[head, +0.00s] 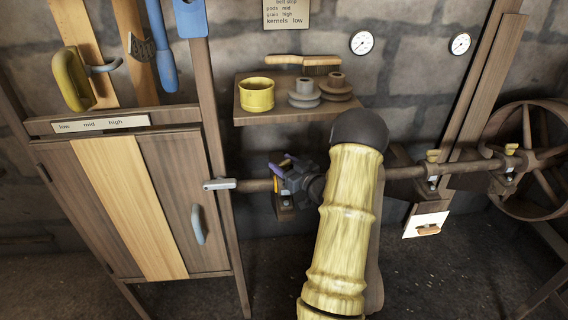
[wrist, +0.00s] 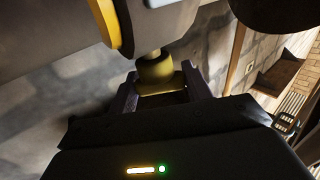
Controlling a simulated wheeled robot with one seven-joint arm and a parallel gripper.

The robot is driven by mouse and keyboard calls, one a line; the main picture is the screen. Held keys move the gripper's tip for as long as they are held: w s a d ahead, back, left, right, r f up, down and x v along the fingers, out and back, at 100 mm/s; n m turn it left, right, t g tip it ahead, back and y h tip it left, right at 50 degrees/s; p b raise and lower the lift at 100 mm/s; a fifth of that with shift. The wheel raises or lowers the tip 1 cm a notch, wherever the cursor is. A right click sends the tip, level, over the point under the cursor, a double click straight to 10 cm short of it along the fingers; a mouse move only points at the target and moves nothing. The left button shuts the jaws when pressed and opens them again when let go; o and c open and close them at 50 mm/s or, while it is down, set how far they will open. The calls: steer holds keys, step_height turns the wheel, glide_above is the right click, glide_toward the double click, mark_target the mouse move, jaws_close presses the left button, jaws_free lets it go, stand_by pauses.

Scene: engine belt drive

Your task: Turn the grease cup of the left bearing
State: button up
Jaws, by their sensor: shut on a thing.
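My gripper (head: 284,172) is at the left bearing on the long shaft (head: 255,185), in the middle of the head view. It covers most of that bearing; part of its mount (head: 285,213) shows below. In the wrist view my gripper (wrist: 162,90) has its two dark fingers on either side of a dull brass grease cup (wrist: 157,70), shut on it. The cup stands against a grey bearing body (wrist: 165,28) with a yellow rim. In the head view the cup is hidden by my gripper and arm.
Two more brass grease cups, one middle (head: 433,155) and one right (head: 511,148), sit on the shaft's other bearings. A wooden cabinet (head: 180,170) stands left. A large wheel (head: 545,112) is far right.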

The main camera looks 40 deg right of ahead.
steer(key=m+h, duration=0.2)
steer(key=h, duration=0.1)
steer(key=m+h+b, duration=0.1)
steer(key=h, duration=0.2)
steer(key=shift+a+f+m+g, duration=0.2)
steer(key=shift+m+g, duration=0.1)
steer(key=shift+m, duration=0.1)
steer(key=shift+d+m+g+h+b, duration=0.15)
steer(key=shift+m+g+h+b, duration=0.8)
steer(key=shift+m+h, duration=0.85)
steer(key=shift+r+h, duration=0.1)
steer(key=shift+h, duration=0.4)
steer(key=o, duration=1)
steer(key=shift+s, duration=0.1)
steer(key=b+v, duration=0.6)
steer(key=v, duration=0.2)
steer(key=shift+s+a, duration=0.25)
steer(key=shift+s, duration=0.05)
steer(key=b, duration=0.3)
steer(key=shift+s+a, duration=0.2)
steer(key=shift+s, duration=0.1)
